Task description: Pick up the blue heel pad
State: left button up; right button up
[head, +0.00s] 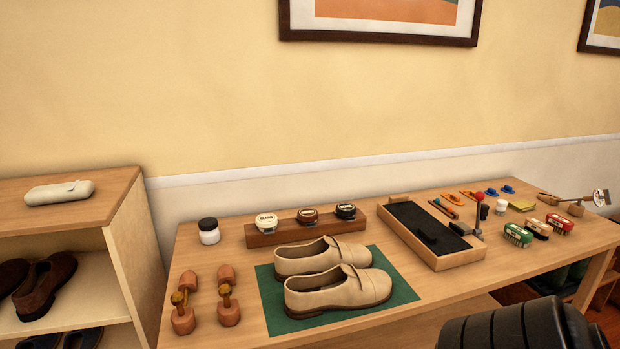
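Two small blue pieces lie side by side near the back right of the table; they look like blue heel pads, one at the left (491,192) and one at the right (508,189). They are small in the picture, so their exact shape is hard to tell. Nothing covers them. Neither of my grippers is in view. A dark ribbed part at the bottom right edge seems to be my own arm.
Orange pieces (467,195) lie left of the blue ones. A small white jar (501,208), a yellow block (522,206) and brushes (518,235) stand close by. Beige shoes (338,292) lie on a green mat (275,318).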

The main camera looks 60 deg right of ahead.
aim_at(491, 192)
jog(key=z, duration=3.05)
